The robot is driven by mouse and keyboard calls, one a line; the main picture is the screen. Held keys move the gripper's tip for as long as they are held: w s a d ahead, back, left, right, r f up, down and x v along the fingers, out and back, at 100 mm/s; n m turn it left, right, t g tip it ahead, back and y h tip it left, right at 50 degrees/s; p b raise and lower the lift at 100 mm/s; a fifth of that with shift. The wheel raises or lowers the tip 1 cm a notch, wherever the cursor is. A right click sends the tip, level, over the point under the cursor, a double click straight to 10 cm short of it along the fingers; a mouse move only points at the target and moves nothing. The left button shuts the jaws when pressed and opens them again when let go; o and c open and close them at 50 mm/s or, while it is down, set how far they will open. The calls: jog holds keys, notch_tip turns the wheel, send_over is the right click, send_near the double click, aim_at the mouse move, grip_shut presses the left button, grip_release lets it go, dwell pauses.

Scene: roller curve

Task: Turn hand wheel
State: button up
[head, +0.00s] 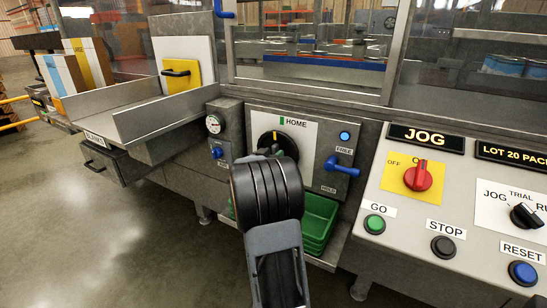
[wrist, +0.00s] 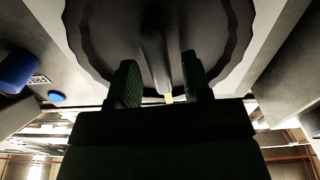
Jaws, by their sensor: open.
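The hand wheel is a round black dial (head: 266,139) on a white plate marked HOME, with a green mark at the plate's top. My arm hides its lower part in the head view. In the wrist view the dark, scalloped wheel (wrist: 88,30) fills the upper middle, with a raised bar (wrist: 154,45) across it and a small yellow mark at the bar's end. My gripper (wrist: 160,72) is open at the wheel face, one finger on each side of the bar. I cannot tell whether either finger touches it.
A blue lever (head: 343,168) and a lit blue button (head: 345,136) sit right of the wheel. A gauge (head: 213,124) and blue valve are on the left. Green trays (head: 320,218) lie below. The JOG console (head: 410,215) stands at right. Open floor is at left.

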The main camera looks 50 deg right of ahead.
jog(key=shift+d, duration=0.15)
jog(key=shift+c, duration=0.3)
grip_shut()
dwell(0.3)
